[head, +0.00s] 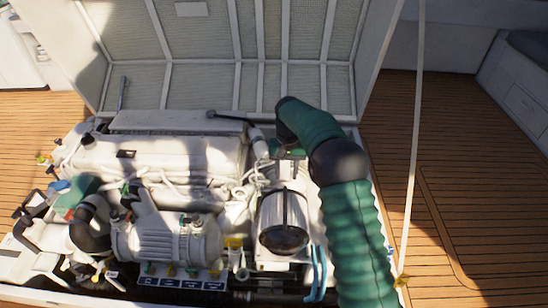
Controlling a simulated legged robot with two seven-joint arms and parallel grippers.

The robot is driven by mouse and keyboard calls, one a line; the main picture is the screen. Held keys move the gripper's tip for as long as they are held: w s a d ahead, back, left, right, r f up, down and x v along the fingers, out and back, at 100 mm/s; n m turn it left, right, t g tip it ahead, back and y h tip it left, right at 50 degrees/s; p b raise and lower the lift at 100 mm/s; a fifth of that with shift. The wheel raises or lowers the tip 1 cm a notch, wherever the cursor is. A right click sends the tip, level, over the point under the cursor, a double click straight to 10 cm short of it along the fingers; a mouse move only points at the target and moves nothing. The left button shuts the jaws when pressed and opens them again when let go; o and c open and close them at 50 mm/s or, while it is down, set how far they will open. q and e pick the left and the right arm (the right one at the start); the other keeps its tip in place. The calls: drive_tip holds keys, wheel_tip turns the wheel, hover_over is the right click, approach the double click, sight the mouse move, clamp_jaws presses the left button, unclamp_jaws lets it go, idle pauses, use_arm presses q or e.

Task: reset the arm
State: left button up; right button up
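My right arm, in a green ribbed sleeve with dark joints, comes up from the lower right in the head view and bends left over the engine. Its dark far end is at the upper middle, in front of the open hatch lid. My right gripper (288,152) seems to be just below that end, over the rear right of the engine (165,160). It is small and dark, and its fingers cannot be made out. I cannot tell whether it touches or holds anything. My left gripper is out of view.
The hatch lid (222,68) stands open behind the engine. A pale strut or rope (413,150) runs upright at the right. Blue hoses (318,275) and a row of labelled valves (180,275) are at the front. Wooden deck (470,190) on the right is clear.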

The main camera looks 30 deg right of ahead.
drive_tip(key=s+a+n+t, duration=0.1)
drive_tip(key=s+a+n, duration=0.2)
drive_tip(key=s+a, duration=0.7)
drive_tip(key=s+a+n+t, duration=0.25)
drive_tip(key=s+a, duration=0.45)
drive_tip(key=s, duration=0.8)
wheel_tip(320, 180, up, 18)
drive_tip(key=p, duration=1.8)
drive_tip(key=shift+w+d+r+n+g+p, duration=0.2)
drive_tip(key=shift+w+r+n+g+p, duration=0.05)
drive_tip(key=shift+w+n+g+p, duration=0.2)
drive_tip(key=shift+c, duration=0.4)
